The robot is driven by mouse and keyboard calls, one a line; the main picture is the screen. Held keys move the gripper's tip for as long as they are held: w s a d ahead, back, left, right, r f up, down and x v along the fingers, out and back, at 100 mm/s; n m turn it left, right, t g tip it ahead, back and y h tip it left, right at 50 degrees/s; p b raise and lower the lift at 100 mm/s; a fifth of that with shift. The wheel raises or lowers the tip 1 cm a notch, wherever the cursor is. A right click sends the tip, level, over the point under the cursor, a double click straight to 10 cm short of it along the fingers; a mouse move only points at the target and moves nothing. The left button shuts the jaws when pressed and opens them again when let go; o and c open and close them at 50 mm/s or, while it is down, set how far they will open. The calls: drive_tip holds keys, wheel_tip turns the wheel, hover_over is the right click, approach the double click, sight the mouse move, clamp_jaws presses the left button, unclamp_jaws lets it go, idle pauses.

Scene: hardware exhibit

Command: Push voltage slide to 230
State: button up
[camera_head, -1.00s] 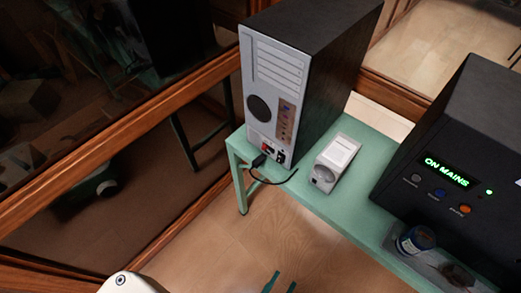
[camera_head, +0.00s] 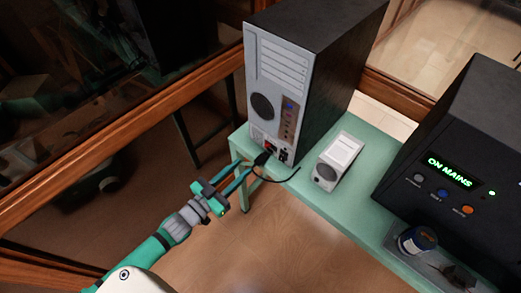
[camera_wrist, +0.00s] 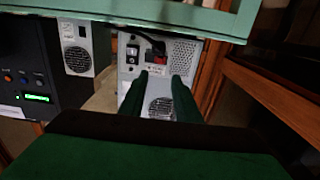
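The computer tower (camera_head: 262,85) stands upright on the green table, its grey rear panel facing me. Low on that panel is a small red part (camera_head: 269,147), which looks like the voltage slide; its setting is too small to read. A black plug (camera_head: 261,158) with a cable sits beside it. My gripper (camera_head: 248,172) is in front of the panel's lower part, its fingers pointing toward the plug area. In the wrist view my gripper (camera_wrist: 160,77) has two dark green fingertips with a gap between them, and nothing is held. I cannot tell whether they touch the panel (camera_wrist: 190,55).
A small white box (camera_head: 338,160) stands right of the tower, near the cable (camera_head: 280,181). A wooden-framed glass wall (camera_head: 120,125) runs along the left.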

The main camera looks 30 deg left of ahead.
sight(265, 146)
drive_tip(key=w, duration=0.3)
drive_tip(key=w+d, duration=0.1)
drive_tip(key=w, duration=0.6)
drive_tip(key=shift+w+d, duration=0.3)
drive_tip(key=shift+d, duration=0.05)
drive_tip(key=shift+c, duration=0.6)
clamp_jaws()
